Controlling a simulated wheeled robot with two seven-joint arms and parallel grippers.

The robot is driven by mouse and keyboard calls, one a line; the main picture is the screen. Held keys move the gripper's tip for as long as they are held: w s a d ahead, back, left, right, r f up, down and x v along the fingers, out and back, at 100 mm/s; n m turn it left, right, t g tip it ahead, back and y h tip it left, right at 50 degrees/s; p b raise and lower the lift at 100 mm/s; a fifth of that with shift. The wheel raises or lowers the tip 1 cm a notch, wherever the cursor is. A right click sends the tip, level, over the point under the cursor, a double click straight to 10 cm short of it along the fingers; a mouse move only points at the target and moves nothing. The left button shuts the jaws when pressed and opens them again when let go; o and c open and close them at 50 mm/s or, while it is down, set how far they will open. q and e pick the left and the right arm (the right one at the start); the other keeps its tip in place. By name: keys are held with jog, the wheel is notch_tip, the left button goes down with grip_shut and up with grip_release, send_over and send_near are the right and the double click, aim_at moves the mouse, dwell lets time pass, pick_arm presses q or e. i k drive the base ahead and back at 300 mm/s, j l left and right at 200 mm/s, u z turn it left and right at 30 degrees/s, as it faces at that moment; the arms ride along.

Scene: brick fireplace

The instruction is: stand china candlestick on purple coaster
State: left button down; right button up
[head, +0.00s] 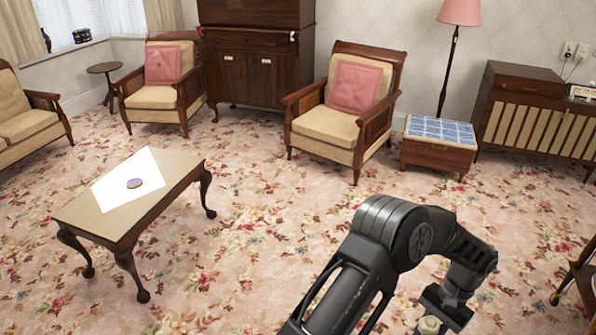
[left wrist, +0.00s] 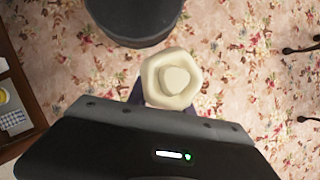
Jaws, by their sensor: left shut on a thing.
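The purple coaster (head: 134,183) is a small round disc lying on a white sheet (head: 112,190) on the wooden coffee table (head: 165,172), left in the head view. My left gripper (head: 440,314) is at the bottom right of the head view, far from the coaster and over the carpet. It is shut on the cream china candlestick (head: 429,324), seen from above in the left wrist view (left wrist: 173,78). The candlestick's lower part is hidden. My right gripper is not in view.
Open floral carpet (head: 245,235) lies between the coffee table and my left arm. Armchairs (head: 335,132), a blue-tiled low table (head: 438,150), a floor lamp (head: 458,15) and a slatted cabinet (head: 530,115) stand at the back. A dark wooden piece (head: 583,275) stands at the right edge.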

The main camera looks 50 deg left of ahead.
aim_at(134, 183)
jog(key=i+j+u, duration=0.1)
jog(key=u, duration=0.35)
jog(key=i+j+u, duration=0.15)
jog(key=j+u, duration=0.15)
jog(key=u, duration=0.15)
jog(key=i+j+u, duration=0.15)
jog(key=u, duration=0.3)
jog(key=i+u, duration=0.15)
jog(key=u, duration=0.3)
jog(key=i+j+u, duration=0.2)
jog(key=u, duration=0.25)
jog(key=i+j+u, duration=0.15)
jog(key=i+u, duration=0.15)
jog(key=u, duration=0.2)
jog(key=i+u, duration=0.3)
jog(key=u, duration=0.15)
jog(key=i+j+z, duration=0.2)
jog(key=i, duration=0.2)
jog(key=i+j+z, duration=0.7)
jog(key=z, duration=0.3)
jog(key=i+j+z, duration=0.15)
jog(key=j+z, duration=0.2)
jog(key=j, duration=0.15)
jog(key=i+j+z, duration=0.1)
jog(key=j+z, duration=0.65)
